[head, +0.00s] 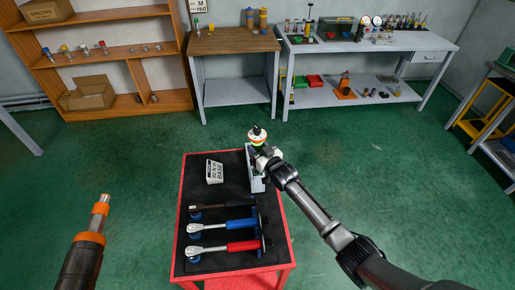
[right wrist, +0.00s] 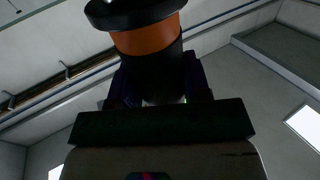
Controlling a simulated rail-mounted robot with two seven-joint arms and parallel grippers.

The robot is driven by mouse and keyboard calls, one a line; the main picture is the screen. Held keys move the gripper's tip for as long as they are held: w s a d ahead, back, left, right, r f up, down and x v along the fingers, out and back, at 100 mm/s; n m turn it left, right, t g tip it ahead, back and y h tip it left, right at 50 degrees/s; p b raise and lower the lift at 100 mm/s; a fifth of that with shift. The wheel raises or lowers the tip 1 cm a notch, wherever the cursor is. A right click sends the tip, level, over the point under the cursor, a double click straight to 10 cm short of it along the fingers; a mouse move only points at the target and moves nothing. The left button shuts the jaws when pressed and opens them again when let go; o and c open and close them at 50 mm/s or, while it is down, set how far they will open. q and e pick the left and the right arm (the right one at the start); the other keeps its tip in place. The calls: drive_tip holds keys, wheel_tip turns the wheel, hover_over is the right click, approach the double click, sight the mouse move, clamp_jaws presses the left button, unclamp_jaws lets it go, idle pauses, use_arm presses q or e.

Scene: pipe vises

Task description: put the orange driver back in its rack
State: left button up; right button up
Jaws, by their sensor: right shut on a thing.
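The orange driver (head: 257,138) stands roughly upright in my right gripper (head: 262,154), above the back right part of the red-edged table. In the right wrist view, the driver's orange band (right wrist: 148,37) shows between black sections, above the dark gripper (right wrist: 160,118), which is shut on it. A grey rack-like block (head: 255,172) stands just below the gripper at the table's right side. The gripper and arm partly cover it, and its slots cannot be made out. Whether the driver's lower end touches it is hidden.
The red table (head: 180,215) has a black top with several torque wrenches (head: 225,227) in front and a white "BASE" sign (head: 214,172) left of the block. A wooden shelf (head: 110,50), brown bench (head: 235,40) and grey workbench (head: 365,40) stand behind. Green floor lies between.

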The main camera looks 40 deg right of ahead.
drive_tip(key=shift+f+b, duration=0.25)
drive_tip(key=shift+b, duration=0.05)
idle(0.4)
drive_tip(key=shift+f+b, duration=0.35)
drive_tip(key=shift+f, duration=0.15)
idle(0.3)
drive_tip(key=shift+f, duration=0.35)
drive_tip(key=shift+f+b, duration=0.4)
drive_tip(key=shift+b, duration=0.15)
idle(0.4)
drive_tip(key=shift+f+b, duration=0.4)
drive_tip(key=shift+f, duration=0.1)
drive_tip(key=shift+f, duration=0.3)
idle(0.6)
drive_tip(key=shift+f+b, duration=0.4)
drive_tip(key=shift+b, duration=0.15)
drive_tip(key=shift+f+b, duration=0.3)
drive_tip(key=shift+f, duration=0.15)
idle(0.4)
drive_tip(key=shift+f+b, duration=0.3)
drive_tip(key=shift+f, duration=0.1)
